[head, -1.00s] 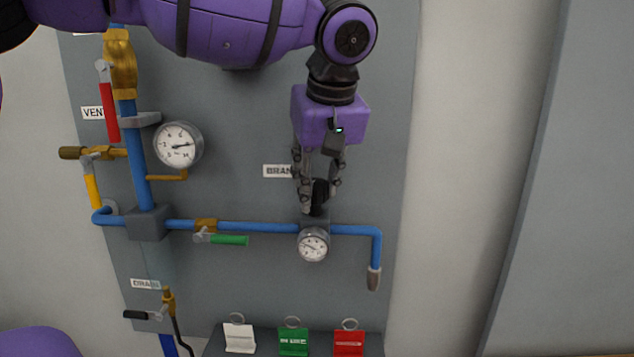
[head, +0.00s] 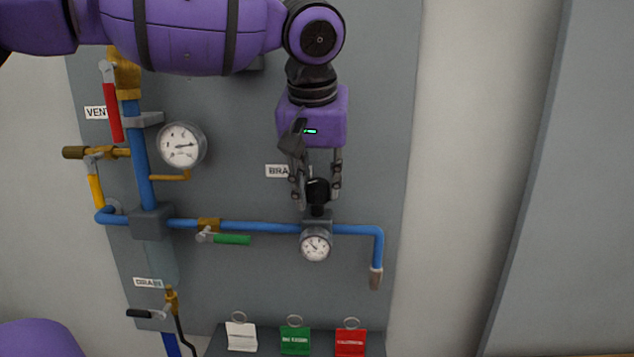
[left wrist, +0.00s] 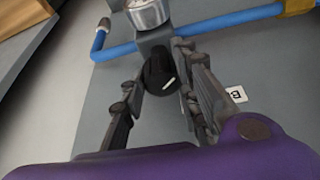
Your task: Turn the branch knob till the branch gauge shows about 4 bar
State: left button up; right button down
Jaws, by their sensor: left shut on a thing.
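The black branch knob (head: 318,190) sits on top of the grey regulator block (head: 317,219) on the blue pipe. My left gripper (head: 319,196) comes down from above with its fingers on both sides of the knob, shut on it. In the left wrist view the knob (left wrist: 161,72) with a white mark lies between the fingers (left wrist: 160,88). The round branch gauge (head: 316,244) hangs just below the block; its needle points to the upper left, and its figures are too small to read surely. My right gripper is not in view.
A larger gauge (head: 181,145) is at the left, near the red vent handle (head: 112,111) and yellow handle (head: 94,192). A green handle (head: 232,240) lies below the pipe. White, green and red tags (head: 350,342) stand at the bottom. The panel's right part is clear.

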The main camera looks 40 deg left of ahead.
pick_arm(q)
jog(key=shift+w+r, duration=0.1)
jog(key=shift+r, duration=0.15)
jog(key=o, duration=0.8)
jog(key=shift+o, duration=1.2)
jog(key=shift+d, duration=0.1)
jog(key=shift+w+f, duration=0.1)
jog(key=shift+f, duration=0.05)
jog(key=v, duration=1.2)
jog(key=shift+d, duration=0.1)
